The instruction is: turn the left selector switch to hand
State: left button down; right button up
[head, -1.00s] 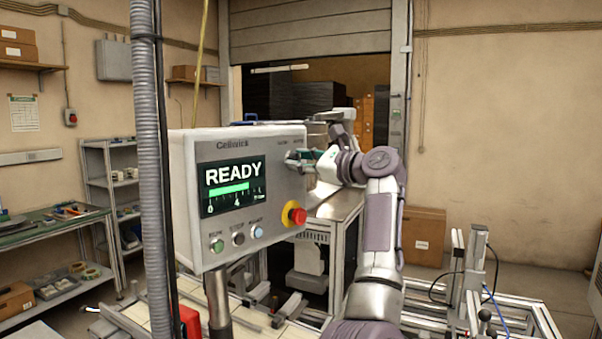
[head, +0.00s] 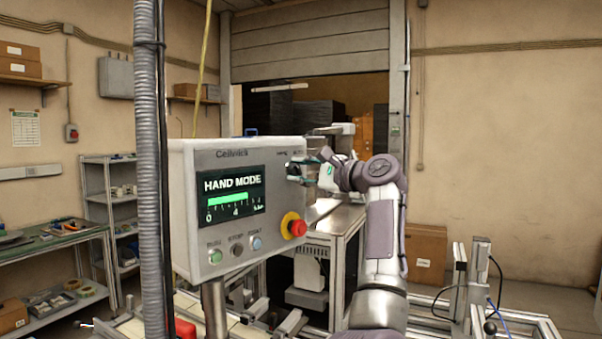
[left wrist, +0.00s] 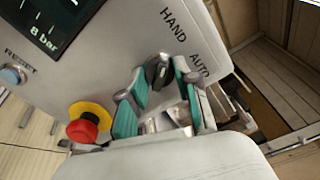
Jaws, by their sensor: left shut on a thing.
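The grey control panel (head: 178,190) shows "HAND MODE" on its screen (head: 232,195). The black selector switch (left wrist: 157,72) sits at the panel's upper right, between the printed words HAND and AUTO in the left wrist view. My left gripper (left wrist: 161,80) has its teal finger pads on either side of the switch knob and is shut on it. In the head view my left gripper (head: 300,171) reaches the panel from the right and largely hides the switch. My right gripper is not in view.
A red emergency stop button (head: 295,226) on a yellow ring sticks out below the switch; it also shows in the left wrist view (left wrist: 83,127). Several push buttons line the panel's lower edge. A grey corrugated hose (head: 150,150) hangs left of the panel.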

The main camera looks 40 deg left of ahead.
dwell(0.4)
pick_arm(q)
jog(key=c, duration=0.8)
grip_release()
jog(key=d, duration=1.2)
